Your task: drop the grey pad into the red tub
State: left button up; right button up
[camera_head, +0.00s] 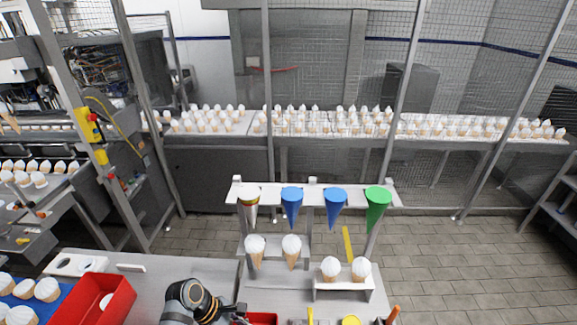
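A large red tub (112,287) stands at the bottom left of the bench, with something white inside it. A smaller red container (263,319) is cut off by the bottom edge, right beside my gripper. I cannot make out a grey pad in this view. My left gripper (239,312) is low in the picture, between the two red containers and closer to the small one. It is small and partly cut off, so its fingers and anything between them are unclear. My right gripper is not in view.
A grey rack (313,182) holds blue, green and metal cones above several white-topped cones. A white board with holes (82,265) lies behind the large tub. A blue tray (50,307) of white-topped items is at far left. Bare bench (165,270) lies behind my arm.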

pick_arm(q)
jog(key=o, duration=0.9)
jog(key=shift+w, duration=0.1)
jog(key=shift+a+r, duration=0.1)
jog(key=v, duration=1.1)
jog(key=shift+a+r, duration=0.15)
jog(key=shift+r, duration=0.2)
